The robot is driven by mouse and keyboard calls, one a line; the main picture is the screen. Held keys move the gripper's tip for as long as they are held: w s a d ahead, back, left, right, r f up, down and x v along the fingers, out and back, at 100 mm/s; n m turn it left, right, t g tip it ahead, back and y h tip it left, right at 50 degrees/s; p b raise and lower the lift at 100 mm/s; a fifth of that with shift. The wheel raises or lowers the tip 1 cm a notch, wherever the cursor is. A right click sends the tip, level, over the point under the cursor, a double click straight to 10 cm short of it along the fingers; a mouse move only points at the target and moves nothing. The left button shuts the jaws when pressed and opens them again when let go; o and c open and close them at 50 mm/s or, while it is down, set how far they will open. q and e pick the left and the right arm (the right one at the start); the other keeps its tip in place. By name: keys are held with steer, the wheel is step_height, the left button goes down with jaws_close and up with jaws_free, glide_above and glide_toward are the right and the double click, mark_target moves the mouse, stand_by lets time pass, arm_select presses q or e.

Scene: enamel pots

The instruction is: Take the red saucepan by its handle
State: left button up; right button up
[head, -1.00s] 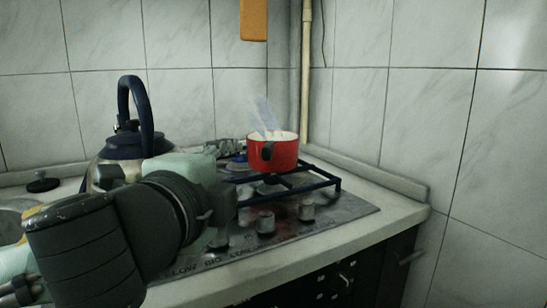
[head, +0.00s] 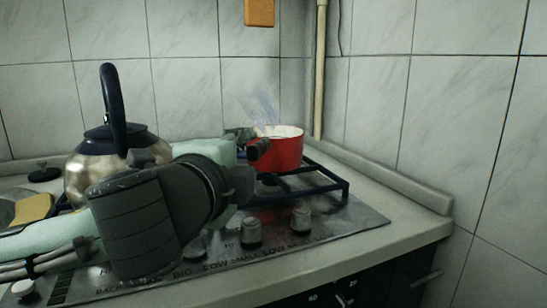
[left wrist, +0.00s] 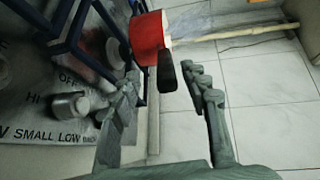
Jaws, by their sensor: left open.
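The red saucepan (head: 288,152) stands upright on the stove grate, with a white rim and pale vapour above it. Its short black handle (head: 258,149) points toward my left arm. My left gripper (head: 241,137) is beside the handle, partly hidden behind my own wrist. In the left wrist view the saucepan (left wrist: 147,38) is at the top, and its handle (left wrist: 167,72) points down into the gap between the open fingertips (left wrist: 163,84). The fingers appear apart from the handle on both sides. My right gripper is not in view.
A steel kettle (head: 84,178) with a dark blue handle stands left, close to my left arm. The dark blue grate (head: 325,179) and control knobs (head: 300,220) lie around and before the saucepan. Tiled walls are behind and right. The counter's right end (head: 410,225) is clear.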

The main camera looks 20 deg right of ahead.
arm_select(q)
steer(key=x, duration=0.4)
steer(key=shift+w+d+r, duration=0.2)
steer(key=shift+w+r, duration=0.05)
steer(key=shift+w, duration=0.15)
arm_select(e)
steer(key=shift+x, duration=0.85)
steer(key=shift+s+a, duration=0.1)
arm_select(q)
jaws_close()
steer(key=shift+r+p, duration=0.2)
steer(key=shift+p, duration=0.1)
